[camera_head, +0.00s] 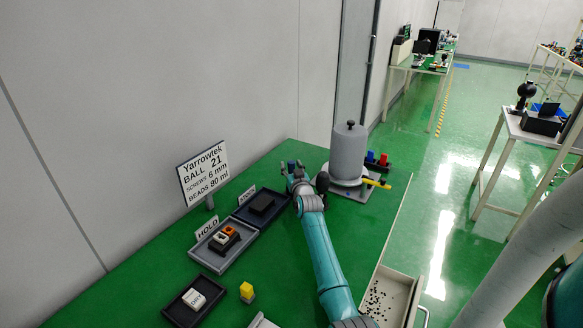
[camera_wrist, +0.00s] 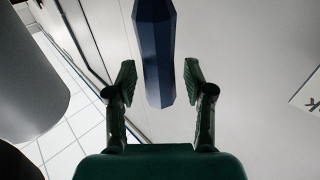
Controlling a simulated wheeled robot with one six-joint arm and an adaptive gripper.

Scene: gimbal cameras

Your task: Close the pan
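A long cream pan (camera_head: 408,283) like a drawer stands out past the right edge of the green table, with black bits on its floor. It is the only pan-like thing that I make out. My gripper (camera_head: 291,166) is far from it, over the back of the table, left of a grey cylinder. In the wrist view my gripper (camera_wrist: 158,85) is open, with wide-apart fingers. A dark blue faceted bar (camera_wrist: 157,50) shows between the fingertips, with a gap on both sides; its depth is unclear. The pan is not in the wrist view.
The grey cylinder (camera_head: 348,150) with a black knob stands on a round base; a yellow handle (camera_head: 376,183) points right. Dark trays (camera_head: 212,262) line the left side, with a white sign (camera_head: 204,170) behind. A yellow-topped block (camera_head: 246,290) stands in front. The wall is close behind.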

